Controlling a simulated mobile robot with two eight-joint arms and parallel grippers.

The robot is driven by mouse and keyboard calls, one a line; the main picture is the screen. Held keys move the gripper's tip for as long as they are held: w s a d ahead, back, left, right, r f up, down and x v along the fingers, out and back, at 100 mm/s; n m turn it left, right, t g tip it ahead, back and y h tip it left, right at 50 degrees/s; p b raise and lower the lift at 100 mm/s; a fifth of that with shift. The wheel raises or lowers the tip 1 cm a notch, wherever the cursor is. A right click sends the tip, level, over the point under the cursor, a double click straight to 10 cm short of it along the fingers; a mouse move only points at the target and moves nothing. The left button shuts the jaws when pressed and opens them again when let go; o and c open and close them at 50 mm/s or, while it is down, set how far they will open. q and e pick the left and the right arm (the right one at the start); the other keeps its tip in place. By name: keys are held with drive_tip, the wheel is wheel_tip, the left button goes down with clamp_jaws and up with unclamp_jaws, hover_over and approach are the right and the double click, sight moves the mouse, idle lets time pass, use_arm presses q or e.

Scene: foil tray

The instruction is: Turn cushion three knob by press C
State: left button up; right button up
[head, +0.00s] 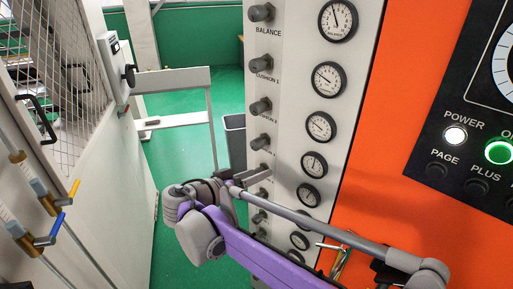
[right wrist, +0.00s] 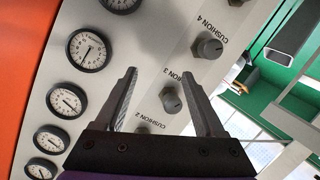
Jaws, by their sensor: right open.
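The cushion three knob (right wrist: 170,100) is a grey round knob on the pale panel, with its CUSHION 3 label beside it in the right wrist view. My right gripper (right wrist: 160,73) is open. Its two fingers appear on either side of this knob in the picture, and I see no contact. In the head view my right gripper (head: 252,178) is in front of the lower part of the knob column and hides some knobs and labels there. My left gripper is not in view.
The pale panel (head: 290,95) carries a column of knobs beside a column of dials (head: 321,125). An orange face and a black button panel (head: 455,165) are at right. A cabinet with a mesh door (head: 70,65) stands at left. Green floor (head: 180,170) lies between.

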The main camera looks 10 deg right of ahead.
sight(253, 147)
drive_tip(key=w+a+r+m+t+h, duration=0.2)
drive_tip(key=w+a+r, duration=0.1)
drive_tip(key=a, duration=0.3)
drive_tip(key=p+x, duration=0.1)
drive_tip(key=x, duration=0.9)
drive_tip(key=shift+s+d+r, duration=0.1)
drive_tip(key=shift+d+r, duration=0.05)
clamp_jaws()
